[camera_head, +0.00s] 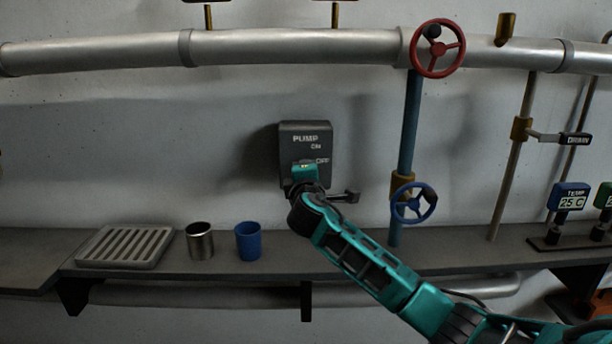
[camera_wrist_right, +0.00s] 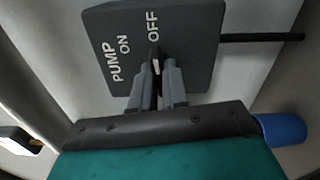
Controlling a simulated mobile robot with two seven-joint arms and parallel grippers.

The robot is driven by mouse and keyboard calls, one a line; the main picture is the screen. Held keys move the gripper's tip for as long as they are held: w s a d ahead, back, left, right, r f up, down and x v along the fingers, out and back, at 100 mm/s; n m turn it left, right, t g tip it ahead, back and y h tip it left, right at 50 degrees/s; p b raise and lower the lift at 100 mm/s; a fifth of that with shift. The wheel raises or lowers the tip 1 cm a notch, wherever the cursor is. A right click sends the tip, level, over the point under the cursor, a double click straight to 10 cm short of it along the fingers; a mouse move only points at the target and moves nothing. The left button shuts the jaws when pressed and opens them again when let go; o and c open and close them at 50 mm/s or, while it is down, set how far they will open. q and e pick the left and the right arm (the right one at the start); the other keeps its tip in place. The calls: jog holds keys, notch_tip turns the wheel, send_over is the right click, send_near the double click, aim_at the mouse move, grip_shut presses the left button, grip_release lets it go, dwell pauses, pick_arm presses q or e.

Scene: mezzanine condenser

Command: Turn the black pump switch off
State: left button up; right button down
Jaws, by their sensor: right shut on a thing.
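The dark grey pump box (camera_head: 291,133) is on the wall, marked PUMP, ON and OFF; it fills the top of the wrist view (camera_wrist_right: 195,60). My right gripper (camera_head: 304,180) is at the box's lower part and hides the switch in the head view. In the wrist view, my right gripper (camera_wrist_right: 157,72) is shut on the black switch (camera_wrist_right: 156,58), which has a pale mark. The switch shows between the fingertips, just below the word OFF. Its exact angle is hard to tell. My left gripper is in neither view.
A shelf below the box holds a slotted grey tray (camera_head: 125,247), a metal cup (camera_head: 200,241) and a blue cup (camera_head: 248,241). To the right are a red valve wheel (camera_head: 461,48), a blue valve wheel (camera_head: 432,201) and a DRAIN lever (camera_head: 575,139).

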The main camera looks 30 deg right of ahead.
jog(key=shift+d+r+m, duration=0.15)
jog(key=shift+r+m, duration=0.05)
jog(key=shift+m, duration=0.4)
jog(key=shift+r, duration=0.1)
jog(key=c, duration=1.3)
grip_release()
jog(key=shift+o, duration=0.8)
jog(key=shift+w+f, duration=0.1)
jog(key=shift+f, duration=0.15)
jog(key=v, duration=1.3)
jog(key=shift+w, duration=0.1)
